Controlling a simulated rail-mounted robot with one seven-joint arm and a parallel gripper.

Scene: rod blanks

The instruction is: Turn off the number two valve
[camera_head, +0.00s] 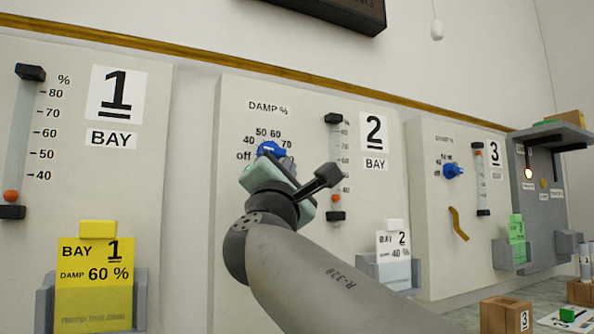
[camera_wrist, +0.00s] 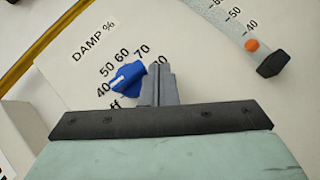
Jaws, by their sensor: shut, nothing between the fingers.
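The bay 2 valve is a blue knob (camera_head: 268,149) on the white panel marked 2, under a "DAMP %" label, with a printed scale from off through 40, 50, 60 and 70. In the wrist view the blue knob (camera_wrist: 130,76) shows a pale mark on its left part, towards the 40 and 50 side; its exact setting is hard to read. My gripper (camera_wrist: 159,68) is shut and empty, its fingers just right of the knob; I cannot tell whether they touch it. The gripper body covers part of "off" in the wrist view. In the head view my gripper (camera_head: 287,165) hides the knob's lower side.
A bay 2 gauge (camera_head: 335,165) with an orange marker stands right of the knob. A card reading 40 % (camera_head: 393,245) sits in a holder below. Panel 1 (camera_head: 150,185) is left; panel 3 with its blue knob (camera_head: 453,171) and yellow lever (camera_head: 457,223) is right.

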